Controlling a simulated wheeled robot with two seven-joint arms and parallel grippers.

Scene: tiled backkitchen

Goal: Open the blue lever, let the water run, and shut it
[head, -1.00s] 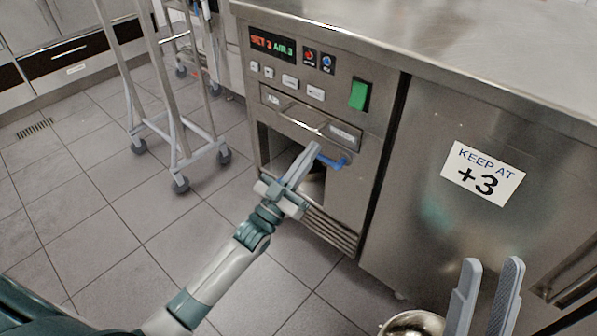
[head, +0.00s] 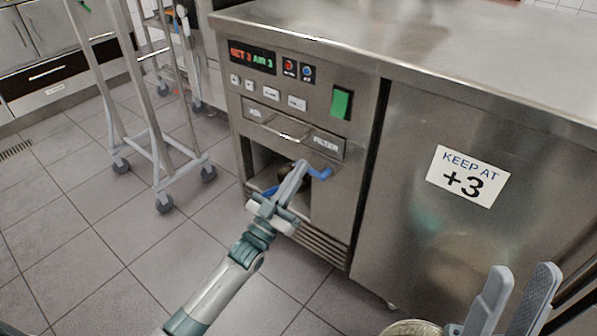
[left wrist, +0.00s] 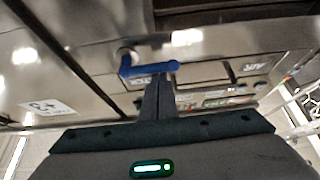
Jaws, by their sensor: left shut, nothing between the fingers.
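The blue lever (head: 320,173) is on the front of the steel machine (head: 363,115), below its handled panel. A blue piece also shows left of my fingers in the head view; I cannot tell if it is the lever's far end. My left gripper (head: 299,166) is shut and empty, its tips at the lever and partly covering it. In the left wrist view the blue lever (left wrist: 150,69) lies crosswise just beyond the shut fingertips (left wrist: 165,78); contact is unclear. No running water is visible. My right gripper (head: 523,270) is open at the lower right, its fingers apart.
A metal pot (head: 410,328) is partly in view at the bottom edge. A wheeled steel rack (head: 157,150) stands at the left. A steel cabinet door with a "KEEP AT +3" sign (head: 468,176) is at the right. The tiled floor (head: 80,235) at the left is clear.

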